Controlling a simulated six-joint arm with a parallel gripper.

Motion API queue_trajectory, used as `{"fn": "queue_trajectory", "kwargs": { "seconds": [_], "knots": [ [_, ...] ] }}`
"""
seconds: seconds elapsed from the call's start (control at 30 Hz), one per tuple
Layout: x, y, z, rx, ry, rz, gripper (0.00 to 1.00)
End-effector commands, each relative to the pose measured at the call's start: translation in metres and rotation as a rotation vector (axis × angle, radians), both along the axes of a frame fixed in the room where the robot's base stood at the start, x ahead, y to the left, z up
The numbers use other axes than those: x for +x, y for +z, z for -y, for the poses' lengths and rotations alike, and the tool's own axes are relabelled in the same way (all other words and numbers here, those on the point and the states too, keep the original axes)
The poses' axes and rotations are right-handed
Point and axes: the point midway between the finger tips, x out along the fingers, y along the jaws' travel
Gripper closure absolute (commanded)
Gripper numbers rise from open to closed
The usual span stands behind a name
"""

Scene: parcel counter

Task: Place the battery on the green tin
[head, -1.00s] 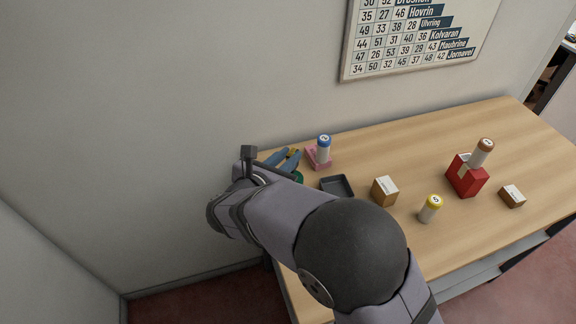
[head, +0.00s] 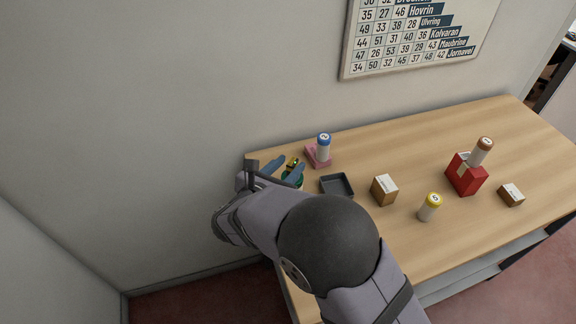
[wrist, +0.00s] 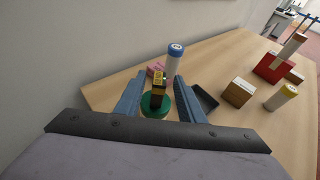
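In the head view the gold top of the battery (head: 292,162) shows beside my blue fingers, and only a sliver of the green tin (head: 299,181) shows behind my arm. My gripper (wrist: 158,82) is open, with a finger on each side of the battery and a visible gap to both. The battery's contact with the tin is partly hard to see.
A dark tray (head: 337,186) lies right of the tin. Farther right are a cardboard box (head: 384,190), a yellow-capped cylinder (head: 429,208) and a red box (head: 466,177) with a brown-capped cylinder (head: 481,152).

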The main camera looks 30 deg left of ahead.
Motion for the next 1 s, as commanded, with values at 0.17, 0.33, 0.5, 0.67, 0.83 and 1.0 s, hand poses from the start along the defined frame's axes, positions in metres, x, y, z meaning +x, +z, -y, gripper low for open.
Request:
{"fn": "queue_trajectory", "kwargs": {
  "seconds": [0.17,0.33,0.5,0.67,0.83,1.0],
  "knots": [
    [0.0,0.001,0.0,0.0,0.0,0.0,0.65],
    [-0.003,0.004,-0.001,0.001,0.002,0.0,0.65],
    [-0.023,0.009,-0.001,0.001,0.004,0.001,0.65],
    [-0.051,0.019,-0.001,0.002,0.005,0.001,0.65],
    [-0.079,0.03,-0.001,0.003,0.004,0.0,0.65],
    [-0.1,0.038,-0.001,0.001,0.003,0.001,0.65]
  ]
}}
